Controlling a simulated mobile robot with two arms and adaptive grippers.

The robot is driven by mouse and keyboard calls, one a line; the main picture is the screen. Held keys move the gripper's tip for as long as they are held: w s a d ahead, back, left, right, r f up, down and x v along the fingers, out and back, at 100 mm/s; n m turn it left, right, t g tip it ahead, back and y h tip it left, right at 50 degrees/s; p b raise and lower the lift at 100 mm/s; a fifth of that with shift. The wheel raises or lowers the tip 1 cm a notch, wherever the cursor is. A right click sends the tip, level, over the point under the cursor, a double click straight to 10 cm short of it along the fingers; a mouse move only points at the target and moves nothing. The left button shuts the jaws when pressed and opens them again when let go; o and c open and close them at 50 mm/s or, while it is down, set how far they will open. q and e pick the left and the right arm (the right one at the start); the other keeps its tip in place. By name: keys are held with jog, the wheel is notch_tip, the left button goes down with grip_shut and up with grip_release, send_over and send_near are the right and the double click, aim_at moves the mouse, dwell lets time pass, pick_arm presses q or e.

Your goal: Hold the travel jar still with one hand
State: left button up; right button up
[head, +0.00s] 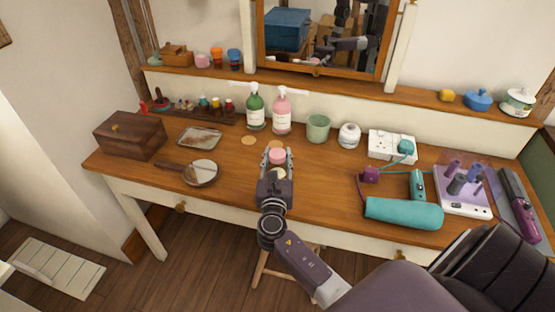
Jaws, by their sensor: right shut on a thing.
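The travel jar is a small round jar with a pink top (277,155), standing on the wooden dressing table (320,195) near its middle. My right gripper (277,160) reaches in from the front and is shut on the jar, with one finger on each side of it. A cream-coloured round surface (279,174) shows just in front of the pink top, between the fingers; I cannot tell what it is. The gripper hides the jar's lower part. My left gripper is not in view.
Behind the jar stand a green bottle (256,112), a pink bottle (281,115) and a green cup (318,128). A hand mirror (201,173) and wooden box (130,137) lie left. A teal hair dryer (403,212) and roller tray (463,204) lie right. The front middle is clear.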

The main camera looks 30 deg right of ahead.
notch_tip(320, 180, up, 19)
jog(key=p, duration=0.4)
jog(key=shift+r+p, duration=0.2)
jog(key=shift+p, duration=0.15)
jog(key=o, duration=0.5)
grip_shut()
jog(key=shift+a+f, duration=0.1)
jog(key=s+a+f+n+t+y, duration=0.1)
jog(key=s+a+n+y, duration=0.2)
jog(key=s+a+y, duration=0.2)
jog(key=s+a+f+n+t+y, duration=0.1)
jog(key=s+a+n+y, duration=0.3)
jog(key=s+a, duration=0.5)
jog(key=a+t+y, duration=0.1)
jog(key=a+y, duration=0.1)
jog(key=a, duration=0.3)
jog(key=shift+s+n+t, duration=0.3)
jog(key=shift+s, duration=0.05)
